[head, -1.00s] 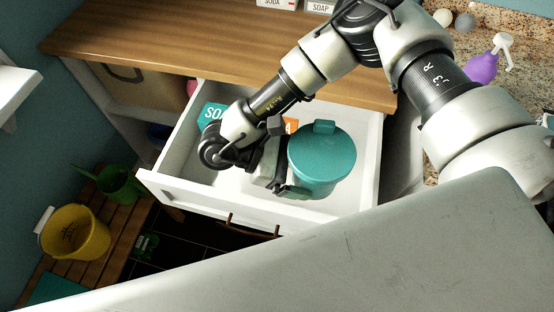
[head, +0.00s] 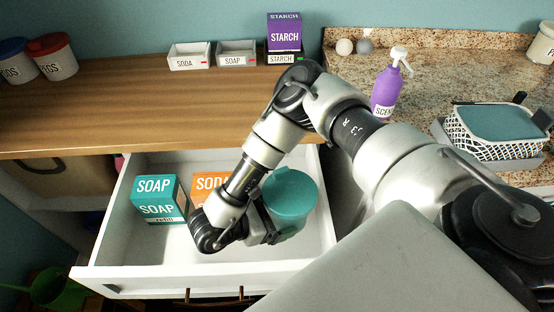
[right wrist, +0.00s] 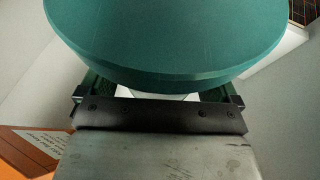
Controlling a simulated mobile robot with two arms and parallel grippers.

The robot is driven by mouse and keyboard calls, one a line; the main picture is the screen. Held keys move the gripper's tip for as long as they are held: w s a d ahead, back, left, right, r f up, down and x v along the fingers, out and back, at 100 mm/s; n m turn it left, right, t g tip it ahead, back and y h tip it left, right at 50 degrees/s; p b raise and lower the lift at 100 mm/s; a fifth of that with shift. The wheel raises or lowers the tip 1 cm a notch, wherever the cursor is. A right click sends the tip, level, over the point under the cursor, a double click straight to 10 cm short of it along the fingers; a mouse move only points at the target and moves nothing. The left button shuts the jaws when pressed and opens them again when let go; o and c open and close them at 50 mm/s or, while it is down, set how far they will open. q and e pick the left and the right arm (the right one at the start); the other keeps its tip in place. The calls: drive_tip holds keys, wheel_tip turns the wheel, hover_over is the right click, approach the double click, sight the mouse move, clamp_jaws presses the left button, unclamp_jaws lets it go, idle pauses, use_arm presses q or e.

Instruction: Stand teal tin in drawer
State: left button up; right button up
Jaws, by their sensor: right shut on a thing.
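The teal tin (head: 290,194), with a flat round lid, is inside the open white drawer (head: 215,285), toward its right side. It looks roughly upright. My right gripper (head: 268,228) is shut on the tin from its left front side. In the right wrist view the teal lid (right wrist: 170,45) overhangs the gripper fingers and hides most of the grip. Whether the tin's base touches the drawer floor is hidden. My left gripper is not in view.
A teal soap box (head: 158,200) and an orange soda box (head: 211,187) stand in the drawer left of the tin. The wooden counter (head: 130,110) overhangs the drawer's back. A purple pump bottle (head: 386,92) stands on the granite top at right.

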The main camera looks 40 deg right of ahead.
drive_tip(key=shift+f, duration=0.9)
drive_tip(key=shift+f+b, duration=0.6)
drive_tip(key=shift+b, duration=0.15)
drive_tip(key=o, duration=0.7)
drive_tip(key=shift+r, duration=0.1)
